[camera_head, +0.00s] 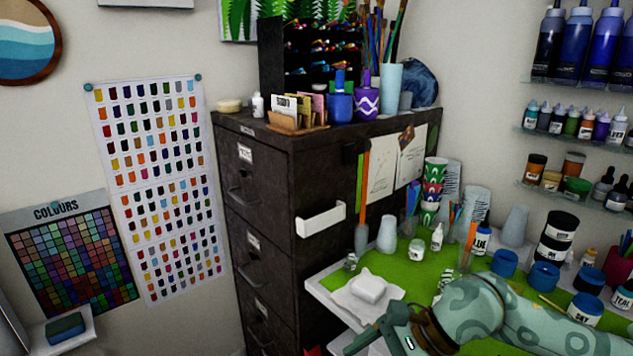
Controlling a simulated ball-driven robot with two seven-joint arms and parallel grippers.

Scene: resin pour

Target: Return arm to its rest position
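My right arm (470,310), pale green with a darker pattern, comes in from the lower right over the table's green mat. Its gripper (368,342) is at the bottom edge, near the table's front left corner. It is partly cut off by the frame, so I cannot tell whether its fingers are open or shut. No object shows clearly in it. My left arm and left gripper are not in view.
A white table with a green mat (400,268) holds a white block on a cloth (368,285), cups, bottles and several blue-lidded jars (545,275). A dark filing cabinet (285,200) stands behind. Shelves of paint (575,85) hang at the right.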

